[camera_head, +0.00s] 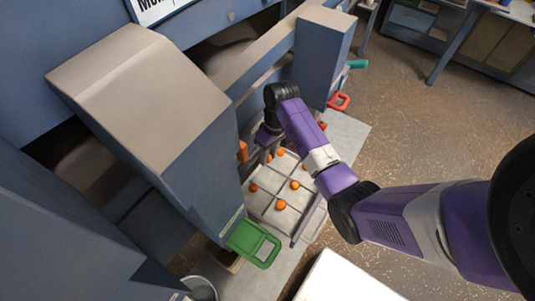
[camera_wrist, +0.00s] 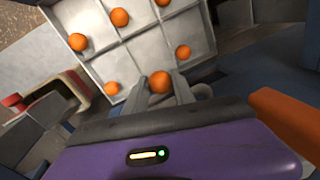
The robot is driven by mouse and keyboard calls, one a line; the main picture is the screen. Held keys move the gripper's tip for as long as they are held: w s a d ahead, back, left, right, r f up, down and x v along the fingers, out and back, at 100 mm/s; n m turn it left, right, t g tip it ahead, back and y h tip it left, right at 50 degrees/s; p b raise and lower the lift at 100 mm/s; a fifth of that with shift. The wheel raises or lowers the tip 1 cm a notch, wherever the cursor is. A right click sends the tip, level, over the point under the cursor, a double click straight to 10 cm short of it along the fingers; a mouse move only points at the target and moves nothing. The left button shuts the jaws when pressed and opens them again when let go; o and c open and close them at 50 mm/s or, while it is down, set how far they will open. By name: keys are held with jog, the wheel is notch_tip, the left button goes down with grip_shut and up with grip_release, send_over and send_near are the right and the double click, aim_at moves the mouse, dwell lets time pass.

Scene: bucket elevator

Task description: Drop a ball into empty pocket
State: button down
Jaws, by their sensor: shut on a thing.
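The white divided tray (camera_head: 268,215) lies below the blue machine, with orange balls in several pockets. In the wrist view, the tray (camera_wrist: 145,52) fills the upper middle, with balls at its left (camera_wrist: 78,41), top (camera_wrist: 119,17), right (camera_wrist: 183,51) and lower left (camera_wrist: 111,88). A middle pocket (camera_wrist: 147,58) shows bare floor. My gripper (camera_wrist: 160,88) is shut on an orange ball (camera_wrist: 160,82), held between the fingertips, apparently above the tray's near edge. In the head view, my gripper (camera_head: 265,147) is at the tray's back, and its fingertips are mostly hidden.
The blue machine housing (camera_head: 190,150) stands left of the tray. An orange bar (camera_wrist: 285,120) is close at right in the wrist view. Open floor lies right.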

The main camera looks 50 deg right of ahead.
aim_at(270, 155)
jog(key=shift+f+b, duration=2)
jog(key=shift+f, duration=0.2)
jog(key=c, duration=1)
grip_release()
jog(key=shift+o, duration=0.2)
jog(key=shift+r, duration=0.1)
jog(key=r, duration=0.2)
jog(key=d+r, duration=0.1)
jog(key=r, duration=0.4)
jog(key=shift+s+d+r, duration=0.15)
jog(key=shift+d+r, duration=0.05)
jog(key=shift+r, duration=0.1)
